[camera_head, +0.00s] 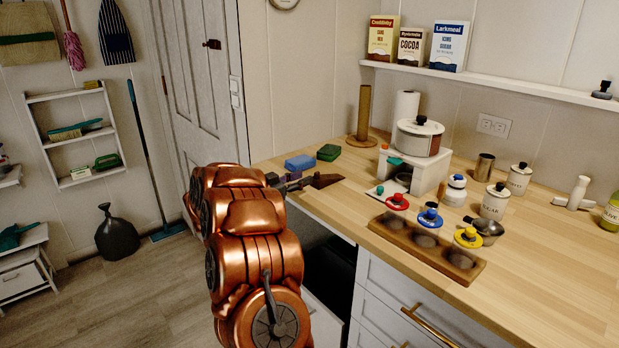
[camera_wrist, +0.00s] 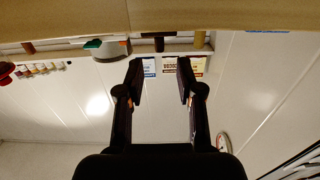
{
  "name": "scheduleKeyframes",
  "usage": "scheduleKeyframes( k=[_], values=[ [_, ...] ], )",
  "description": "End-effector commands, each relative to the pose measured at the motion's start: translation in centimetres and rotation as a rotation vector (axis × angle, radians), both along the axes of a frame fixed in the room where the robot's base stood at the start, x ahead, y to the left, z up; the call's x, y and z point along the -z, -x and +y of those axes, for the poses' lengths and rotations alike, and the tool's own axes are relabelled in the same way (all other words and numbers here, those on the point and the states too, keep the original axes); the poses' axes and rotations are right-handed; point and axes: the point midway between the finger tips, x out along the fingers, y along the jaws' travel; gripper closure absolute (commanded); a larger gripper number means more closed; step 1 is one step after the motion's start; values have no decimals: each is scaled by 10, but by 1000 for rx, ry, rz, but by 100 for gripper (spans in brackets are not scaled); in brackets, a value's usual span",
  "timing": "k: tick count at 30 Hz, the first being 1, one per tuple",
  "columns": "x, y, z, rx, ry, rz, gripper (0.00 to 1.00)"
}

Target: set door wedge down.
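A dark brown wedge-shaped piece (camera_head: 326,180), which looks like the door wedge, rests on the wooden counter (camera_head: 540,255) near its left edge. My gripper (camera_head: 300,184) is just left of it at the counter edge, partly hidden behind my copper arm. In the wrist view, which is upside down, my gripper (camera_wrist: 160,75) has its two fingers apart with nothing held between them. A small dark brown shape (camera_wrist: 158,42) shows beyond the fingertips; I cannot tell whether it is the wedge. Whether the fingers touch the wedge is unclear.
A blue sponge (camera_head: 299,163) and a green block (camera_head: 329,152) lie behind the wedge. To the right are a white stand (camera_head: 425,172) with a pot (camera_head: 418,138), and a wooden tray (camera_head: 455,268) with coloured knobbed lids.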

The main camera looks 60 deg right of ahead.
Motion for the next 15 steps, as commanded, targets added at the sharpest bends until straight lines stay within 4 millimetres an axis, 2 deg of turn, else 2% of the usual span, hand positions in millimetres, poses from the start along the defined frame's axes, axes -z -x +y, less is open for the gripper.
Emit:
scheduleKeyframes(
  k=[9,15],
  values=[
    [1,-14,47,-2,-2,-1,64],
    [0,-18,63,2,1,0,64]
  ],
)
